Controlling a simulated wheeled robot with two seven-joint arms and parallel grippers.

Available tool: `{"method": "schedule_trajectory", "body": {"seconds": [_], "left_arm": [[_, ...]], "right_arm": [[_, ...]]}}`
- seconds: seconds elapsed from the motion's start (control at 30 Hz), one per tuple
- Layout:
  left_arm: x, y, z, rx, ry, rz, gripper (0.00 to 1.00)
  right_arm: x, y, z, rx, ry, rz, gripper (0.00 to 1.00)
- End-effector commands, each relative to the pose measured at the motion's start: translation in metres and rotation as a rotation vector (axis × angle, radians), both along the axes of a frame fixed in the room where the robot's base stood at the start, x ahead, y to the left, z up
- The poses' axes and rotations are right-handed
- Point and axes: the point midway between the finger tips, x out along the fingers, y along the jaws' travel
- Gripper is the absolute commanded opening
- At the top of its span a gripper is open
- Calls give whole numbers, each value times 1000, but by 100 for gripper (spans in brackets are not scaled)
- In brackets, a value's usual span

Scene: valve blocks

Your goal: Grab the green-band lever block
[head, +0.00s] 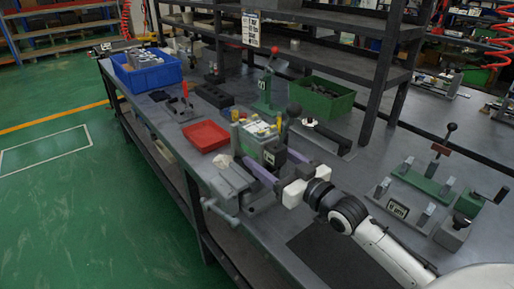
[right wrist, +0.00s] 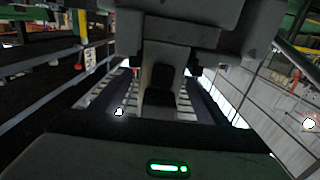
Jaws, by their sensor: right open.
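My right gripper (head: 270,160) reaches in from the right over the bench, its two purple fingers spread apart. A green block (head: 248,140) with yellow and white parts on top is just beyond the fingertips. In the right wrist view the purple fingers of the right gripper (right wrist: 155,100) stand on either side of a pale grey part with a dark square face (right wrist: 163,82); I cannot tell what it belongs to. A grey block with a black lever (head: 460,225) stands at the right of the bench. My left gripper is not in view.
A grey vise (head: 232,180) is beside the gripper. A red tray (head: 206,135), blue bin (head: 150,78) and green bin (head: 322,102) stand farther back. A green fixture with an upright lever (head: 432,182) is at right. Shelf posts rise behind.

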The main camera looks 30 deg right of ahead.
Motion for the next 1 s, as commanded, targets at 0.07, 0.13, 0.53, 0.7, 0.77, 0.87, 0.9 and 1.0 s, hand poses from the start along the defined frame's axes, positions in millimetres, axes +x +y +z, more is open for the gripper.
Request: {"method": "schedule_trajectory", "body": {"seconds": [0.07,0.13,0.53,0.7,0.77,0.87,0.9,1.0], "left_arm": [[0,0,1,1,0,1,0],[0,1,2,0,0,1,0],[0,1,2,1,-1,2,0],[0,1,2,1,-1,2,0],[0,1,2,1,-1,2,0],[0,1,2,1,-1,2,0],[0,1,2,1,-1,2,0],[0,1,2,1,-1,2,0]], "right_arm": [[12,1,2,1,-3,0,69],[23,2,1,1,-3,-1,69],[45,4,-1,-1,0,1,69],[45,4,-1,0,0,0,50],[45,4,-1,0,0,0,40],[45,4,-1,0,0,0,23],[44,4,-1,0,0,0,16],[44,4,-1,0,0,0,0]]}}
